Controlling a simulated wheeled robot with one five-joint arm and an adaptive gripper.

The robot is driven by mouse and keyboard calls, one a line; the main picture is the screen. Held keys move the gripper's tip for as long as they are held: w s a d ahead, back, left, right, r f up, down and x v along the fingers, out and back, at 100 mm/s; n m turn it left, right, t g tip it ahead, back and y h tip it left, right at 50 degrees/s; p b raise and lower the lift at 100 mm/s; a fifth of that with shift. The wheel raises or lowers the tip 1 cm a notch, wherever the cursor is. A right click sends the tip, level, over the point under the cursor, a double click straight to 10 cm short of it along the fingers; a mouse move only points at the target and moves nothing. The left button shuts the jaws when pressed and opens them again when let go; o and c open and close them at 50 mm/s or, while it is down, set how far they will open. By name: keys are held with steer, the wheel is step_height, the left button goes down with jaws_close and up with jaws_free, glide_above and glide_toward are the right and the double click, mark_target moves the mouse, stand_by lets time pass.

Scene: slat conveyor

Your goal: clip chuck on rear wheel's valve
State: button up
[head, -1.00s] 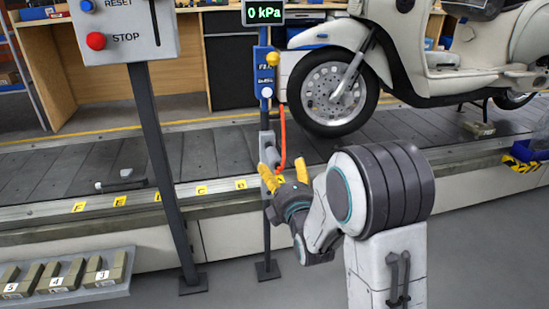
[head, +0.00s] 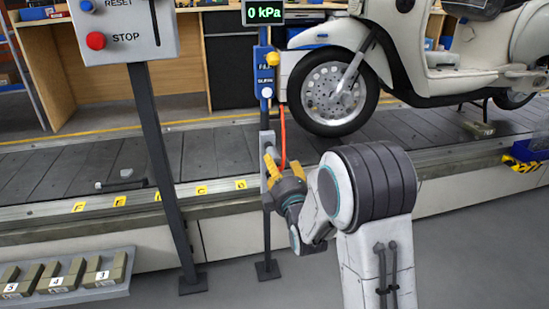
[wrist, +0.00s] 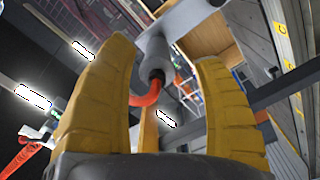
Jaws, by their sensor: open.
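The grey chuck (wrist: 154,66) with its orange-red hose (wrist: 145,99) shows ahead between my fingers in the wrist view. It sits at a bracket on the inflator post (head: 265,118). In the head view my gripper (head: 279,169) stands just in front of that post, with its yellow fingers hiding the chuck there. My gripper (wrist: 162,62) is open and empty, and no finger clearly touches the chuck. The scooter's rear wheel (head: 514,99) shows only partly at the far right, behind the body. Its valve cannot be made out.
The scooter (head: 405,45) stands on the slat conveyor (head: 215,150), its front wheel (head: 337,92) behind and right of my gripper. The inflator gauge (head: 264,13) reads 0 kPa. A button post (head: 165,180) stands left. A shelf of numbered blocks (head: 70,285) is front left.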

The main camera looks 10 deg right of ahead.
mark_target(271, 146)
steer(key=m, duration=0.3)
steer(key=shift+w+r, duration=0.25)
steer(key=m, duration=0.3)
steer(key=shift+w+m, duration=0.1)
steer(key=shift+m, duration=0.2)
steer(key=m, duration=0.6)
steer(key=shift+w, duration=0.15)
steer(key=shift+w+f, duration=0.1)
steer(key=shift+w, duration=3.8)
steer(key=shift+w+r, duration=0.2)
steer(key=shift+r, duration=0.15)
